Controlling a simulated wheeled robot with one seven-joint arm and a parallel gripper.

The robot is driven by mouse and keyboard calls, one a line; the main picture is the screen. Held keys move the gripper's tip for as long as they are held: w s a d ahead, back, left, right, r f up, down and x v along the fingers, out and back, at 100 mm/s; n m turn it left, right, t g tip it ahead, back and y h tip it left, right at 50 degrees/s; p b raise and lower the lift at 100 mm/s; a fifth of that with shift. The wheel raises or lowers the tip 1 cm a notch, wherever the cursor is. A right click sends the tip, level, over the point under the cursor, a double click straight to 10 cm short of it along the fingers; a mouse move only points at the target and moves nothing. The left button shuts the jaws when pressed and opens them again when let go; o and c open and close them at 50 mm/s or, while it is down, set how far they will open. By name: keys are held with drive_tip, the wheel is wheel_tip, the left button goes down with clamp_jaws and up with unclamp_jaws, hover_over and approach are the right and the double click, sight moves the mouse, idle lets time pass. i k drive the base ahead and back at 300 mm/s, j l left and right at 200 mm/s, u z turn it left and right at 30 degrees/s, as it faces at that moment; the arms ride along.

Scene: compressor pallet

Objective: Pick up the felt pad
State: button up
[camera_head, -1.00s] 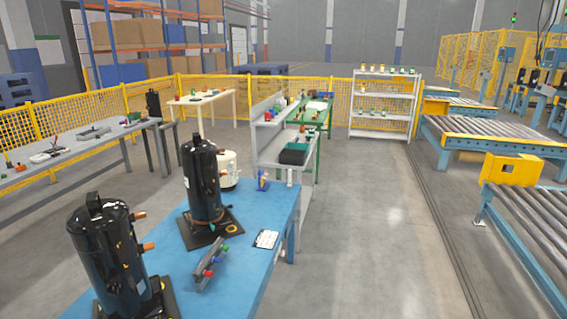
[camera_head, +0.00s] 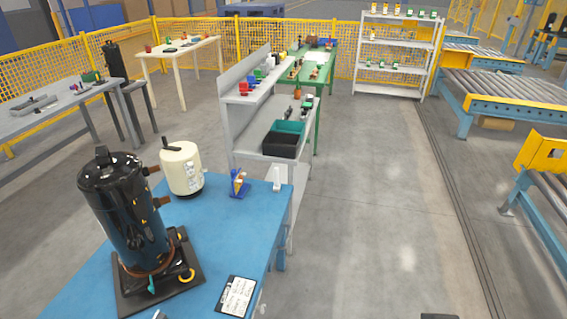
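I cannot pick out a felt pad with certainty. A black compressor (camera_head: 122,205) stands upright on a dark square base (camera_head: 193,263) on the blue table (camera_head: 225,215); I cannot tell what the base is made of. A black-edged white card or clipboard (camera_head: 237,296) lies flat to the right of it. My gripper is not clearly in view. A small dark shape (camera_head: 439,316) shows at the bottom edge, and I cannot tell what it is.
A cream tank (camera_head: 182,168) and a small blue holder (camera_head: 239,184) stand at the table's far side. Beyond it is a grey shelf bench (camera_head: 245,135) with a black bin (camera_head: 280,145). The floor to the right is clear up to the roller conveyors (camera_head: 500,88).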

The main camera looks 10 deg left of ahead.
sight(276, 187)
drive_tip(key=i+l+u, duration=0.1)
drive_tip(key=i+u, duration=0.15)
drive_tip(key=i, duration=0.3)
drive_tip(key=i+l+u, duration=0.25)
drive_tip(key=i, duration=0.25)
drive_tip(key=i+l+u, duration=0.1)
drive_tip(key=i+u, duration=0.15)
drive_tip(key=u, duration=0.25)
drive_tip(key=i+l+u, duration=0.25)
drive_tip(key=u, duration=0.2)
drive_tip(key=i+l+u, duration=0.2)
drive_tip(key=u, duration=0.3)
drive_tip(key=i+l+u, duration=0.15)
drive_tip(key=l+u, duration=1.2)
drive_tip(key=l, duration=0.25)
